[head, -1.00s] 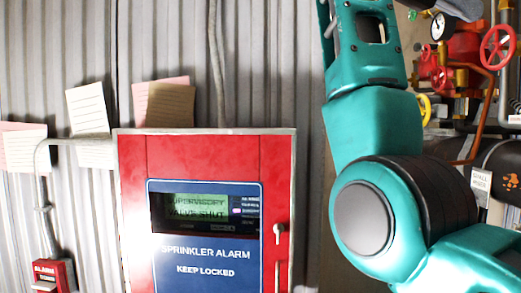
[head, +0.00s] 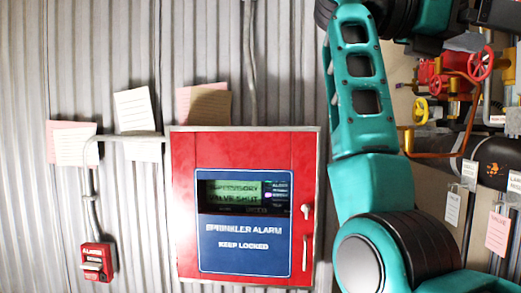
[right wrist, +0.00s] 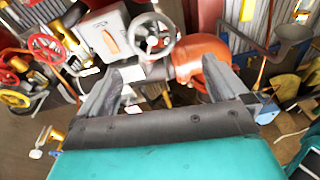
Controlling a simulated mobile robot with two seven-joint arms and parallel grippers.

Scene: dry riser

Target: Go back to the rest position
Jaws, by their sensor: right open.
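My right arm (head: 362,110) rises teal through the right half of the head view, in front of the wall and pipework. Its gripper (right wrist: 165,78) shows in the right wrist view, with the two dark fingers spread wide apart and nothing held between them. Behind the fingers are a grey box (right wrist: 113,38), a grey handwheel (right wrist: 152,36) and an orange-red pipe elbow (right wrist: 205,65). They look apart from the fingers, though the exact distance is unclear. My left gripper is not in view.
A red sprinkler alarm panel (head: 185,235) reads "SUPERVISORY VALVE SHUT". A small red alarm station (head: 97,262) is at its left, with paper notes (head: 137,112) above. Valves with red (head: 480,64) and yellow (head: 420,111) handwheels and hanging tags (head: 497,233) crowd the right.

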